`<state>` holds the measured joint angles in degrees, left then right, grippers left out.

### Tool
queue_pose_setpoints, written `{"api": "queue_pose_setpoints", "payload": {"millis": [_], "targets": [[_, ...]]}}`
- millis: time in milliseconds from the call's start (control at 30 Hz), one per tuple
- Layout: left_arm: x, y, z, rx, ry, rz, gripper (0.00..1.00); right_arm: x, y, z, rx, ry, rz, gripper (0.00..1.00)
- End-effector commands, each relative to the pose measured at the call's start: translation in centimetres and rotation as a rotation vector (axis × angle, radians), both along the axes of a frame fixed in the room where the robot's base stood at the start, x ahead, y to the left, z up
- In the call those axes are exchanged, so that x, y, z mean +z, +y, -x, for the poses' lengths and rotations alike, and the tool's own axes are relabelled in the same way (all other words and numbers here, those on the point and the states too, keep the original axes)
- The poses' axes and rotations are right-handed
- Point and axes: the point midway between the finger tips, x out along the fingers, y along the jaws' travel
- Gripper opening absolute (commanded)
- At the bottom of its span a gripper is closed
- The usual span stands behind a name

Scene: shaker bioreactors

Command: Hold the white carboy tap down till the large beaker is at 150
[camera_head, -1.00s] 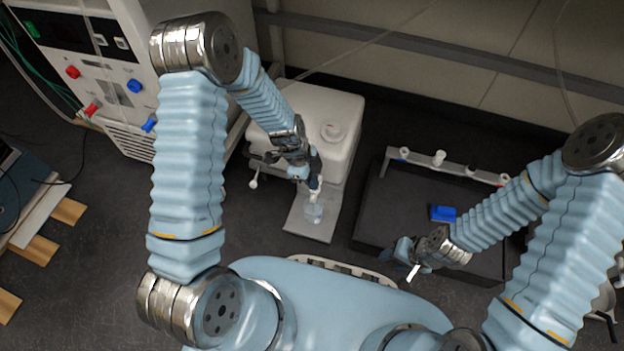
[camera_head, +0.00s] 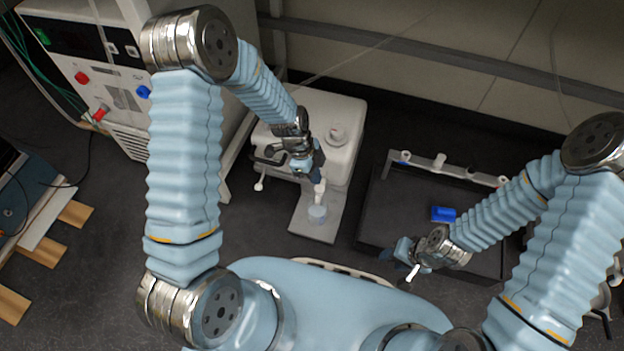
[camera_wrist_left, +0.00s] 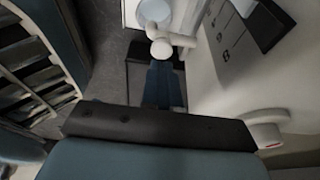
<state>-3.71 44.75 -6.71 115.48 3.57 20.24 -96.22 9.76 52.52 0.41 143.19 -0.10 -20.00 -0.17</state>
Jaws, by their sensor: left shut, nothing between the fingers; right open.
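The white carboy (camera_head: 345,112) stands behind and beside my left gripper. Its white tap (camera_head: 320,190) juts out over the large beaker (camera_head: 317,214), a small clear, bluish vessel on a grey plate. My left gripper (camera_head: 318,174) is shut and empty, just above and behind the tap. In the left wrist view the blue fingers (camera_wrist_left: 163,85) end close to the tap (camera_wrist_left: 162,48); contact cannot be told. The beaker's round top (camera_wrist_left: 154,10) shows beyond it; its level cannot be read. My right gripper (camera_head: 410,264) is open and empty, away to the right.
A dark platform (camera_head: 385,215) with a rail of small fittings lies to the right, with a blue block (camera_head: 443,214) on it. A white instrument (camera_head: 90,70) with coloured plugs stands at the upper left. The grey plate (camera_head: 318,231) has bare room in front of the beaker.

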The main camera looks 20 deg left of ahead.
Motion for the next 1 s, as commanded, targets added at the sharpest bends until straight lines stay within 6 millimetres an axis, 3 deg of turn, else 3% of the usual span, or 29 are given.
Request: {"api": "queue_pose_setpoints", "payload": {"millis": [33, 200, 400, 1000], "targets": [[1.5, 0.5, -0.2, 0.004, -0.006, 0.0, 0.0, 0.3, -0.1, 0.0, -0.001, 0.0, 0.001, 0.43], [5.2, 1.6, -0.3, 0.003, -0.009, 0.001, 0.0, 0.8, -0.1, -0.1, -0.003, -0.002, 0.002, 0.43], [7.9, 2.3, -0.3, 0.001, -0.008, 0.001, 0.0, 1.2, -0.2, -0.1, -0.003, -0.003, 0.003, 0.43], [8.6, 2.5, -0.3, 0.001, -0.008, 0.002, 0.0, 1.2, -0.2, -0.1, -0.004, -0.002, 0.004, 0.43]]}}
